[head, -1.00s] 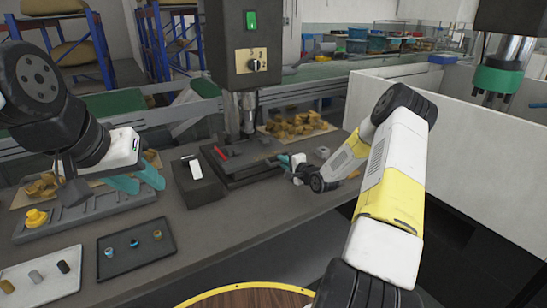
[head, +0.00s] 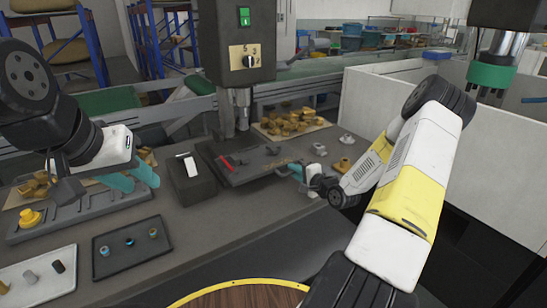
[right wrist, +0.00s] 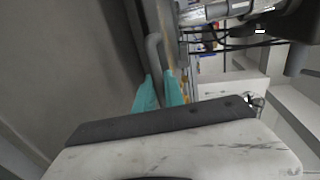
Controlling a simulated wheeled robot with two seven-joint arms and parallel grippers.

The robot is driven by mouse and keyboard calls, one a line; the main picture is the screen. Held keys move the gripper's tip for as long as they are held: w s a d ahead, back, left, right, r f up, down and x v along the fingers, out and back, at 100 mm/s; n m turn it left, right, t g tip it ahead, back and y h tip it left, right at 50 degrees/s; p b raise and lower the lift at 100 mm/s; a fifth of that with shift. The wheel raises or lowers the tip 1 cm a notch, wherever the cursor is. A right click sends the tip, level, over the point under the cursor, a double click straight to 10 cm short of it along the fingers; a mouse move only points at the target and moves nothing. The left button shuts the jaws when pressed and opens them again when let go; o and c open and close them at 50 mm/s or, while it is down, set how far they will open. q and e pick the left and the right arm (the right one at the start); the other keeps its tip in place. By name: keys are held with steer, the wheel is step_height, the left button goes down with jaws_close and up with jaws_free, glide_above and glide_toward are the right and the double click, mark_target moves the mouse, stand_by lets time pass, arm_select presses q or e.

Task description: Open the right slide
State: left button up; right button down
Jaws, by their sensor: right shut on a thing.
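The dark slide plate (head: 236,178) sits on the bench under the press column, with small dark parts and a red piece on it. My right gripper (head: 297,172) is at the plate's right end. In the right wrist view, its teal fingers (right wrist: 160,92) are closed around a grey bar handle (right wrist: 152,50). The head view is too small to show the handle clearly. My left gripper (head: 132,179) hangs over the left of the bench, its teal fingers apart and nothing between them.
A black block (head: 191,178) stands left of the slide. A grey rack (head: 90,214) and two trays, one dark (head: 132,243) and one light (head: 40,280), lie at the left. Yellow parts lie on a board (head: 290,131) behind. A white wall (head: 500,130) stands at the right.

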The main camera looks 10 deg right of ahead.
steer(key=v, duration=0.3)
steer(key=f+v, duration=0.1)
steer(key=v, duration=0.4)
steer(key=shift+s+d+f, duration=0.1)
steer(key=shift+s+f, duration=0.25)
steer(key=shift+s, duration=0.15)
steer(key=c, duration=1.5)
jaws_free()
steer(key=shift+o, duration=0.2)
steer(key=v, duration=0.7)
steer(key=shift+s, duration=0.3)
steer(key=shift+d, duration=0.1)
